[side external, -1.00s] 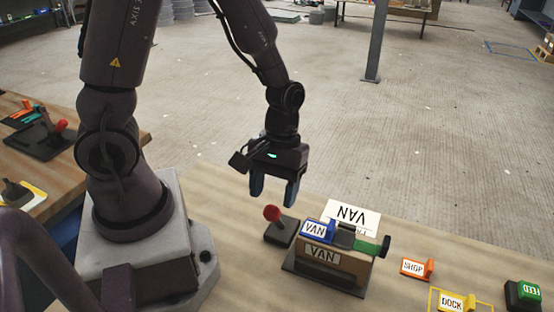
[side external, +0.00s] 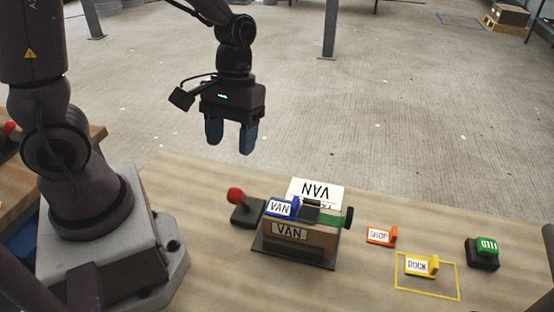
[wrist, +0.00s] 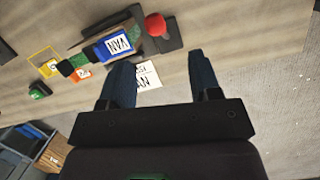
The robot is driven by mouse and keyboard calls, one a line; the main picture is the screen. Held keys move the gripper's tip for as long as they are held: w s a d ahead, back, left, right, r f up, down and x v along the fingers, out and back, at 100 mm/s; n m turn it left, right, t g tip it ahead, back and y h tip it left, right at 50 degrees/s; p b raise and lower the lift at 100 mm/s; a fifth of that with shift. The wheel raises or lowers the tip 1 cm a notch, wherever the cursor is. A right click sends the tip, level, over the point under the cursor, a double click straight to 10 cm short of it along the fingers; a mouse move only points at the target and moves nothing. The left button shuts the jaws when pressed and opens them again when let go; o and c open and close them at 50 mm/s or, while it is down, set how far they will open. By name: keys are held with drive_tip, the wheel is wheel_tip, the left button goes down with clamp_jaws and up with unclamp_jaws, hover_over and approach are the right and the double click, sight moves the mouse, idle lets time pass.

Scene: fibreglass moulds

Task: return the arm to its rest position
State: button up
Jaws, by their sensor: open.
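My gripper (side external: 230,146) hangs in the air above the far edge of the workbench (side external: 180,215), fingers pointing down. Its two blue fingers are apart with nothing between them. In the wrist view my gripper (wrist: 161,65) also shows empty, with floor and bench below it. A stamp-like device with a blue VAN block (side external: 281,207) and a brown VAN front (side external: 290,232) stands on the bench, below and to the right of my gripper. A red-knobbed lever (side external: 236,195) is beside it. A white VAN card (side external: 316,192) lies behind the device.
An orange SHOP block (side external: 382,236), a yellow DOCK block (side external: 421,265) in a yellow outline and a green-topped button box (side external: 483,252) are to the right. A grey post (side external: 329,30) stands on the floor beyond. The space around my gripper is clear.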

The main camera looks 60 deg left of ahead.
drive_tip(key=s+r+m+t+y, duration=0.1)
drive_tip(key=s+r+m+t, duration=0.1)
drive_tip(key=r, duration=0.5)
drive_tip(key=s+r+m+t, duration=0.2)
drive_tip(key=r+m+t, duration=0.3)
drive_tip(key=r+t, duration=0.1)
drive_tip(key=shift+s+r+y, duration=0.35)
drive_tip(key=shift+r+y, duration=0.05)
drive_tip(key=shift+r, duration=0.25)
drive_tip(key=shift+a, duration=0.1)
idle(0.8)
